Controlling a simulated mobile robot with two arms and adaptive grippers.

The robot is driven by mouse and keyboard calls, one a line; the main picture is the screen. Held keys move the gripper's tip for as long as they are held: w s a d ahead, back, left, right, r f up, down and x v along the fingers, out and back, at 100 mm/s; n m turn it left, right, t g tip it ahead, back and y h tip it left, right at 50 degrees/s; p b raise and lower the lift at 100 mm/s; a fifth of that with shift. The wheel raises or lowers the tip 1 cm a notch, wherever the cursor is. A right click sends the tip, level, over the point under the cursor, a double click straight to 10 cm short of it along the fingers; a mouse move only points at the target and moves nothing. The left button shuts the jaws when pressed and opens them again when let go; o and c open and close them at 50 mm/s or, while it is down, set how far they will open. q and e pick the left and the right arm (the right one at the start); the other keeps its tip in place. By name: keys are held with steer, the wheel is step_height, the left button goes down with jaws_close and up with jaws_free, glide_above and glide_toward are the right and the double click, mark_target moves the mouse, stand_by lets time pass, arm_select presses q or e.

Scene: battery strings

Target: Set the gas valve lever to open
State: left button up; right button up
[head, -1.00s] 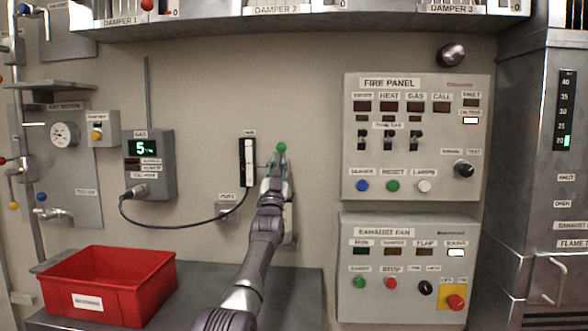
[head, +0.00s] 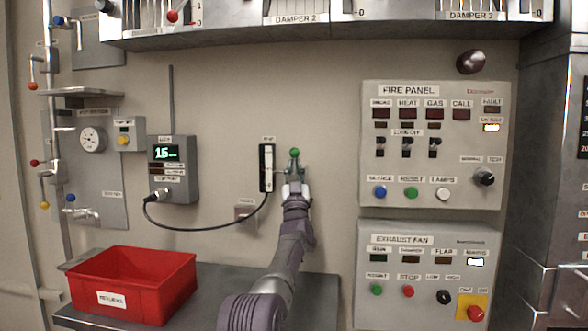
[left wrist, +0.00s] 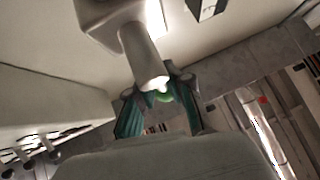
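A lever with a green ball knob (head: 294,153) stands out from the wall, right of a black-and-white slotted plate (head: 267,168). The plate's label is too small to read, so I cannot tell from it whether this is the gas valve lever. My left gripper (head: 295,173) is at this lever, just below the knob in the head view. Whether the fingers press on the knob is unclear. My right gripper is not in view.
A gas meter (head: 172,168) with a lit display and black cable hangs to the left. A red bin (head: 133,285) stands on the grey bench. The fire panel (head: 430,145) and exhaust fan panel (head: 428,270) are to the right. Pipes with coloured handles run at far left.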

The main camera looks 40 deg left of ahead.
arm_select(q)
steer(key=o, duration=0.3)
steer(key=shift+w+d+f, duration=0.1)
steer(key=shift+w+f, duration=0.1)
steer(key=shift+f, duration=0.2)
steer(key=shift+o, duration=0.2)
steer(key=shift+r, duration=0.15)
steer(key=shift+s, duration=0.1)
steer(key=shift+s+d+f, duration=0.15)
steer(key=shift+d+f, duration=0.1)
steer(key=shift+f, duration=0.1)
steer(key=v, duration=1.1)
steer(key=shift+f, duration=0.1)
